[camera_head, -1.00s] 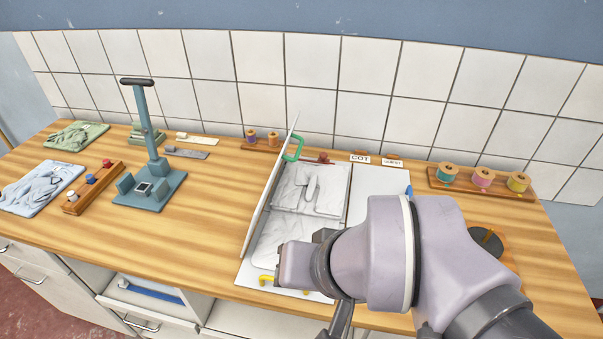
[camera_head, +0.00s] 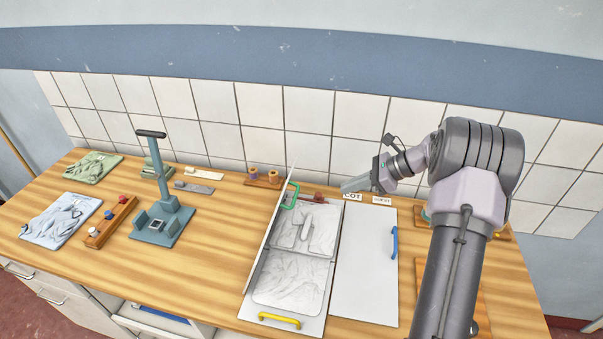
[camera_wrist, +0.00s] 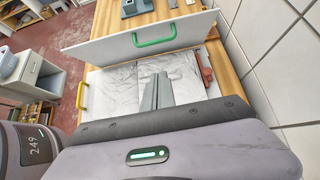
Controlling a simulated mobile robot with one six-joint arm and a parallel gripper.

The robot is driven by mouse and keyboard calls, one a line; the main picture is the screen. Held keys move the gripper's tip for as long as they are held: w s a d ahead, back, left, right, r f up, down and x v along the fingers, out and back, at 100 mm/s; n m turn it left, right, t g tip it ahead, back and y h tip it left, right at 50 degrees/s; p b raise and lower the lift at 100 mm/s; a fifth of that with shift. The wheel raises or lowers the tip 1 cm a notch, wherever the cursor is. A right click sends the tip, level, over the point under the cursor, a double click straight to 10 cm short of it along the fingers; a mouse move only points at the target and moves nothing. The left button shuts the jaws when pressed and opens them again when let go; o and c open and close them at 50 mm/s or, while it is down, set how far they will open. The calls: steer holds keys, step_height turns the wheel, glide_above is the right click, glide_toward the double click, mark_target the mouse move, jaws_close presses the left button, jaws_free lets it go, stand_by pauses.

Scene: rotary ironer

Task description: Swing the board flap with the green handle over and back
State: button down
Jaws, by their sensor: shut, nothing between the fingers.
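The board flap stands nearly upright at the left side of the board, seen almost edge-on in the head view (camera_head: 262,250); its broad white face shows in the wrist view (camera_wrist: 110,45). Its green handle (camera_head: 290,196) is near the flap's far end and also shows in the wrist view (camera_wrist: 154,36). A pale folded cloth (camera_head: 290,272) lies on the board beside the flap. My gripper (camera_head: 344,187) is shut and empty, to the right of the green handle and apart from it. Its fingers (camera_wrist: 157,78) point toward the flap in the wrist view.
A yellow handle (camera_head: 280,320) is at the board's front edge. A white panel with a blue handle (camera_head: 394,243) lies flat to the right. A small reddish item (camera_head: 319,196) and label cards (camera_head: 382,200) are near the gripper. A blue-grey press stand (camera_head: 162,215) stands left. The tiled wall is close behind.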

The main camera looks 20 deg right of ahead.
steer(key=a+r+b+x, duration=0.1)
steer(key=r+b+x, duration=0.1)
steer(key=x, duration=1.1)
steer(key=shift+w+a, duration=0.25)
steer(key=shift+w, duration=0.2)
